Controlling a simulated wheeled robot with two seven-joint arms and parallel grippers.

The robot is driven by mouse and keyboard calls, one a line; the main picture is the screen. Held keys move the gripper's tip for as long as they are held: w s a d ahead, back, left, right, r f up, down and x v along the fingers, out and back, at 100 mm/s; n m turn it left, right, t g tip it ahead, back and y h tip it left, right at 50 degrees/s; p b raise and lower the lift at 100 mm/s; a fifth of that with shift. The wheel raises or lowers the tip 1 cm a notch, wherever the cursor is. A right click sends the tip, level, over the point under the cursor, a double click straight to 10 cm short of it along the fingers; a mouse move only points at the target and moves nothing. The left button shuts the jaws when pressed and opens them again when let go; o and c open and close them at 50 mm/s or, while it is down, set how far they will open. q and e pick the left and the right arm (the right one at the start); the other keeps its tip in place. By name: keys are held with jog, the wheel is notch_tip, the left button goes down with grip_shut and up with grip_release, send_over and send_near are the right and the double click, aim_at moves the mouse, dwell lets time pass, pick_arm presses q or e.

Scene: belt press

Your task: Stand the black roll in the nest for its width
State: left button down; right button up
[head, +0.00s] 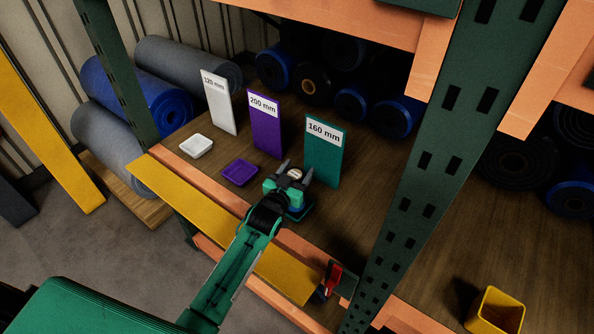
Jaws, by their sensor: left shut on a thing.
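My left gripper (296,173) reaches over the shelf, with its fingers closed around a small roll. Only the roll's pale round end (295,174) shows between the fingertips; its dark side is mostly hidden by the gripper. The green nest (301,213) sits right by the gripper, partly covered by it, in front of the green "160 mm" sign (324,158). I cannot tell whether the roll touches this nest. The purple nest (240,173) and the white nest (196,146) look empty. My right gripper is out of view.
The purple "200 mm" sign (265,125) and white "120 mm" sign (218,103) stand behind their nests. Large blue, grey and black rolls lie at the back. A green upright (425,165) crosses the view. A yellow cup (496,312) and a red-and-black object (334,279) are at right.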

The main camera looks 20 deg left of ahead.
pick_arm(q)
jog(key=shift+c, duration=1.6)
grip_release()
jog(key=shift+f, duration=0.1)
jog(key=shift+s, duration=0.3)
jog(key=s+a+b, duration=0.2)
jog(key=s+b, duration=0.1)
jog(key=s, duration=1)
jog(key=shift+s+a, duration=0.1)
